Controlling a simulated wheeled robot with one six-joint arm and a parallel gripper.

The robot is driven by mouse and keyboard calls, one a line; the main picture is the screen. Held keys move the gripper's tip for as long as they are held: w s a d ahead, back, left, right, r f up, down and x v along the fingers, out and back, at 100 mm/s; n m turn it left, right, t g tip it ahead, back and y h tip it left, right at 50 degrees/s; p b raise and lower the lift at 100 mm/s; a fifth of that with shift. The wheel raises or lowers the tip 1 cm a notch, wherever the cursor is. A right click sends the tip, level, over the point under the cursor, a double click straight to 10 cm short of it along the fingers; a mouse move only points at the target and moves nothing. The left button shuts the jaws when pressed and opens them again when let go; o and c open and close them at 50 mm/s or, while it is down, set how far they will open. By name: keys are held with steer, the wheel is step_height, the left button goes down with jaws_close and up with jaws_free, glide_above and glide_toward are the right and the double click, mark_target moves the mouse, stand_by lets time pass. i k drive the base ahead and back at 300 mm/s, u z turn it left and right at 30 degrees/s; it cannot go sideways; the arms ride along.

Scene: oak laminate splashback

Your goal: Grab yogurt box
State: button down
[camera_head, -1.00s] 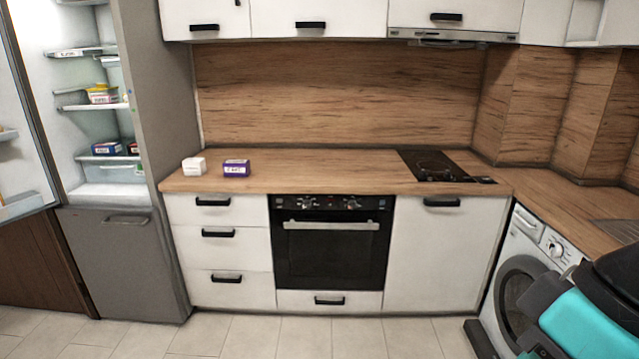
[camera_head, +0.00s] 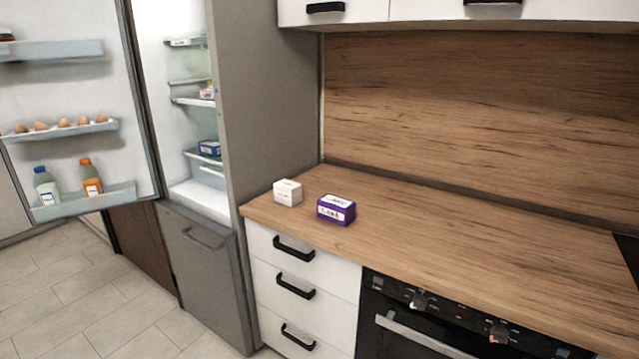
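Two small boxes stand on the wooden counter near its left end. One is a white box (camera_head: 288,192), the other a purple box with a white label (camera_head: 336,209), just right of it and apart from it. The lettering is too small to tell which is the yogurt box. In the open fridge, a dark blue box (camera_head: 209,148) sits on a lower shelf and a small pinkish and yellow item (camera_head: 207,92) on a higher one. My gripper is not in view.
The fridge door (camera_head: 75,100) stands wide open at the left, with eggs (camera_head: 62,124) and two bottles (camera_head: 92,177) in its racks. The counter (camera_head: 450,240) right of the boxes is clear. Drawers (camera_head: 300,285) and an oven (camera_head: 420,330) are below.

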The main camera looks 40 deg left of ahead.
mark_target(288, 193)
steer(key=u, duration=0.3)
steer(key=i, duration=0.45)
steer(key=u, duration=2.05)
steer(key=i, duration=0.85)
steer(key=u, duration=0.6)
steer(key=i, duration=0.75)
steer(key=z, duration=0.85)
steer(key=i, duration=0.95)
steer(key=z, duration=0.8)
